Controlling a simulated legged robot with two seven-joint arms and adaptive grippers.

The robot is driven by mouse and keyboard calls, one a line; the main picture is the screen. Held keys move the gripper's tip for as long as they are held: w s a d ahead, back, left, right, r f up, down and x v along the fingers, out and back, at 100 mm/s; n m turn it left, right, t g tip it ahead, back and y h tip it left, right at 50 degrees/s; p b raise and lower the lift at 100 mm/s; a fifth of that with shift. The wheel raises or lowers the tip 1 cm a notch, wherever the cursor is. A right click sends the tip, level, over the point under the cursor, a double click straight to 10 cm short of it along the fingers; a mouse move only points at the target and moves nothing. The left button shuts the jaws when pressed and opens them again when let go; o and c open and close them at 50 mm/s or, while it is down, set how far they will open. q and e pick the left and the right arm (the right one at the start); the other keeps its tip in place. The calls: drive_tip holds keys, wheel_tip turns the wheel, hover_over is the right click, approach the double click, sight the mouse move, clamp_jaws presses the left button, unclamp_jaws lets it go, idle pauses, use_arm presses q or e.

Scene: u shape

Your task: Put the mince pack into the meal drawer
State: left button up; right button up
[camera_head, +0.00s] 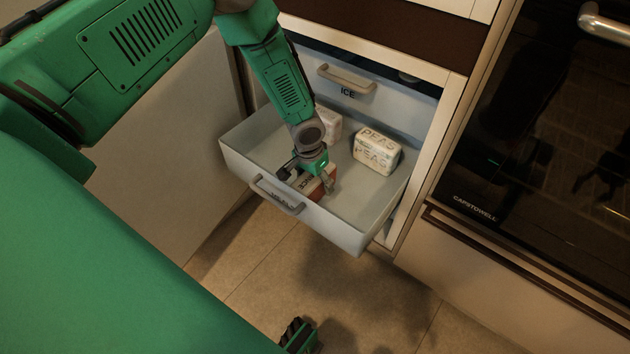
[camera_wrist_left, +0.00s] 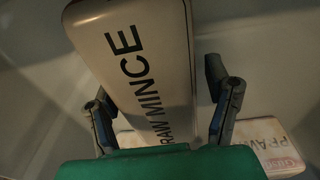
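The mince pack (camera_head: 317,190) is a reddish-brown and white block low in the pulled-out meal drawer (camera_head: 345,228), near its front wall. In the left wrist view its pale face, marked RAW MINCE (camera_wrist_left: 135,60), fills the middle. My left gripper (camera_head: 306,180) reaches down into the drawer around the pack. It is open: in the left wrist view its dark fingers stand on either side of the pack, with a gap at the right finger. The gripper hides part of the pack in the head view.
A PEAS pack (camera_head: 376,152) stands at the drawer's right rear. Another pale pack (camera_head: 328,124) is behind my gripper; a pack lettered PRAW (camera_wrist_left: 262,148) shows in the wrist view. The closed ICE drawer (camera_head: 352,92) is above. A black oven (camera_head: 545,140) stands right.

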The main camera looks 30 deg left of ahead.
use_arm(q)
drive_tip(key=shift+d+r, duration=0.1)
drive_tip(key=shift+r, duration=0.2)
drive_tip(key=r+p, duration=0.1)
drive_tip(key=r, duration=0.2)
drive_tip(key=s+r+p, duration=0.1)
drive_tip(key=r+p, duration=0.1)
drive_tip(key=r, duration=0.2)
drive_tip(key=r+p, duration=0.1)
drive_tip(key=r, duration=0.3)
drive_tip(key=shift+s+a+r, duration=0.15)
drive_tip(key=shift+a+r, duration=0.05)
drive_tip(key=shift+a, duration=0.1)
